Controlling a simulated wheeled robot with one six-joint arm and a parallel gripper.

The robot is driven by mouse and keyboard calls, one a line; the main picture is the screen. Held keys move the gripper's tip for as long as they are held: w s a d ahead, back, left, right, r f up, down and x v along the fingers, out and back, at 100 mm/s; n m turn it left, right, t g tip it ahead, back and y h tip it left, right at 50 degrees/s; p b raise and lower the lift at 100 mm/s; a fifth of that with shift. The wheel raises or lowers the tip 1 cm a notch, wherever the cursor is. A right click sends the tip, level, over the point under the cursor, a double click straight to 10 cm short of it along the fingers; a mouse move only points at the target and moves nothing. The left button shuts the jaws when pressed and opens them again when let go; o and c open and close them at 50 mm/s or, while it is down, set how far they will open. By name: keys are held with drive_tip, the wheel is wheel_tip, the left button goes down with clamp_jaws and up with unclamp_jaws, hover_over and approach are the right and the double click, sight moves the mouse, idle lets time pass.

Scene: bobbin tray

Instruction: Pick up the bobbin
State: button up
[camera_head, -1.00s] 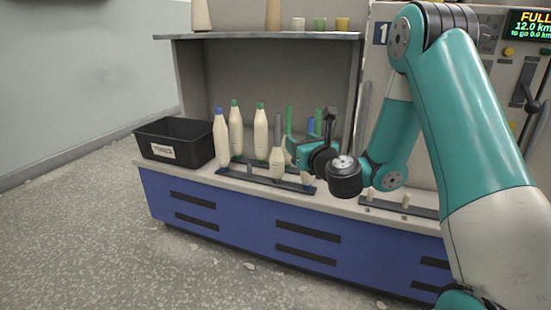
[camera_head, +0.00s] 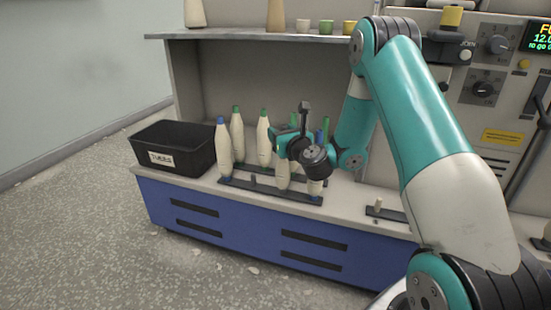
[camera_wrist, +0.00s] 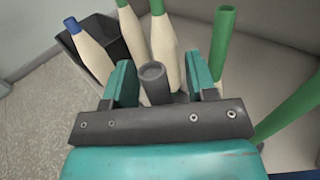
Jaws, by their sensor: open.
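Several cream bobbins stand upright on the counter: a blue-topped bobbin (camera_head: 223,148) at the left and green-topped bobbins (camera_head: 237,135) (camera_head: 263,140) beside it. A cream bobbin (camera_head: 284,177) in the front row stands below my gripper (camera_head: 285,143), its top hidden by it. In the wrist view my gripper (camera_wrist: 161,82) is open. A grey hollow tube top (camera_wrist: 153,72) stands between its teal fingers, with a gap on either side. Whether this tube belongs to the cream bobbin is hidden. The blue-topped bobbin (camera_wrist: 92,52) and a green-topped bobbin (camera_wrist: 165,52) are beyond the fingers.
A black labelled bin (camera_head: 172,147) stands at the counter's left end. Bare green tubes (camera_wrist: 222,40) (camera_wrist: 290,105) rise right of my gripper. A shelf (camera_head: 255,36) runs above, and a control panel (camera_head: 490,85) is at the right. A short peg (camera_head: 252,180) stands on the front rail.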

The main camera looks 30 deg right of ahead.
drive_tip(key=shift+w+a, duration=0.1)
drive_tip(key=shift+w, duration=0.2)
clamp_jaws()
drive_tip(key=shift+r, duration=0.1)
wheel_tip(320, 180, up, 20)
drive_tip(key=p, duration=1.7)
